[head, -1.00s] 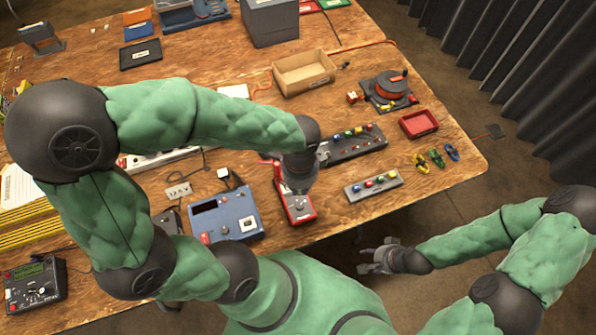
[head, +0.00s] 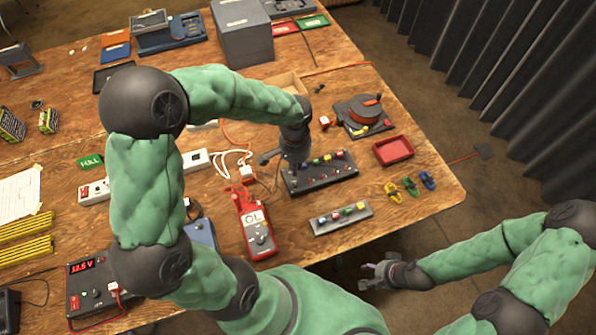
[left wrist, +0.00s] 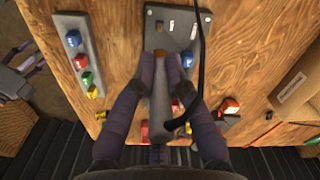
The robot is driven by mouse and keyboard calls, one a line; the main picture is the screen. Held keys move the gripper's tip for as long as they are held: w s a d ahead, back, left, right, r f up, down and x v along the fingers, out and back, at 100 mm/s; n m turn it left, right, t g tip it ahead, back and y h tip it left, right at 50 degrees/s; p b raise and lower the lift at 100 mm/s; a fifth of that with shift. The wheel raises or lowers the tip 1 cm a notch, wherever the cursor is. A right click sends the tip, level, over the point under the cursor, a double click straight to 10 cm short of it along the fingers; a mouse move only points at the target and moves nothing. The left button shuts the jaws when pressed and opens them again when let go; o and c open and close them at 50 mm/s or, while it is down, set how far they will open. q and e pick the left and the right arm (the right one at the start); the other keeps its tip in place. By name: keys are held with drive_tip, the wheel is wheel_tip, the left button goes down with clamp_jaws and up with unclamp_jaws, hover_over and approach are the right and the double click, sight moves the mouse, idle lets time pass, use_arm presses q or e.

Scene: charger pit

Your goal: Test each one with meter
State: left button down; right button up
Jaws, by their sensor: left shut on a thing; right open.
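A red meter (head: 257,232) lies near the table's front edge, its screen reading "0L". Red leads (head: 238,192) lie at its top end. A dark rack (head: 335,174) holds a row of coloured pieces, and it also shows in the left wrist view (left wrist: 178,28). A smaller grey rack (head: 328,224) holds blue, red, green and yellow pieces. My left gripper (head: 293,176) is low over the dark rack's left end. In the left wrist view it is shut on a grey elongated thing (left wrist: 159,85) with a brownish end. My right gripper (head: 379,274) is open and empty, off the table's front edge.
A power unit (head: 88,285) reads about 12.5 V. A black cable (left wrist: 197,65) crosses beside the left fingers. A grey box (head: 242,33) stands behind.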

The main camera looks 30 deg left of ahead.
sight(295, 184)
use_arm(q)
drive_tip(key=shift+s+f+b, duration=0.1)
drive_tip(key=shift+f+b, duration=0.45)
drive_tip(key=shift+f, duration=0.15)
wheel_tip(295, 184, down, 3)
drive_tip(key=b, duration=0.2)
drive_tip(key=shift+f+b, duration=0.15)
drive_tip(key=shift+b, duration=0.15)
drive_tip(key=shift+f+b, duration=0.4)
drive_tip(key=shift+f, duration=0.2)
drive_tip(key=shift+f+b, duration=0.5)
drive_tip(key=shift+f, duration=0.4)
idle(1.9)
drive_tip(key=c, duration=1.2)
unclamp_jaws()
drive_tip(key=shift+o, duration=0.4)
drive_tip(key=shift+o, duration=1.3)
drive_tip(key=shift+r, duration=0.1)
